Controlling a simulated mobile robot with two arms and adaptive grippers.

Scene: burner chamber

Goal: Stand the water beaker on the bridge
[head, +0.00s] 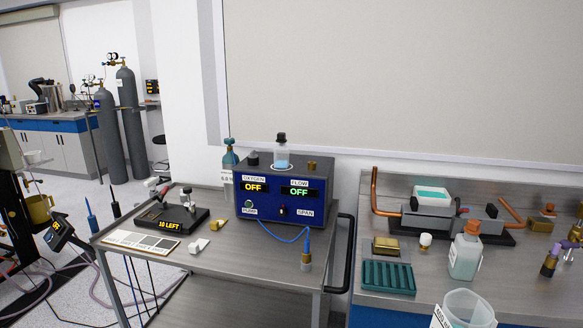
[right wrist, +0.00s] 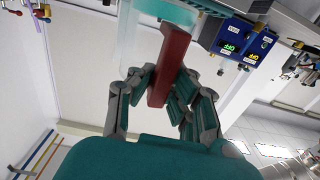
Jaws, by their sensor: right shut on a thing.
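My right gripper (right wrist: 163,88) is shut on a red bar-shaped handle (right wrist: 172,62) in the right wrist view. A clear, pale blue-tinted vessel (right wrist: 130,45) shows beside the handle. In the head view a clear beaker (head: 470,308) with a white label is cut off by the bottom edge; its handle and my right gripper are not visible there. No part is clearly marked as the bridge. Grey blocks (head: 478,224) on a dark base, with copper pipes at both ends, stand on the right bench. A white tray (head: 432,194) of teal liquid rests on them. My left gripper is out of view.
A blue control box (head: 284,190) stands on the cart, left of a black rail (head: 342,255).

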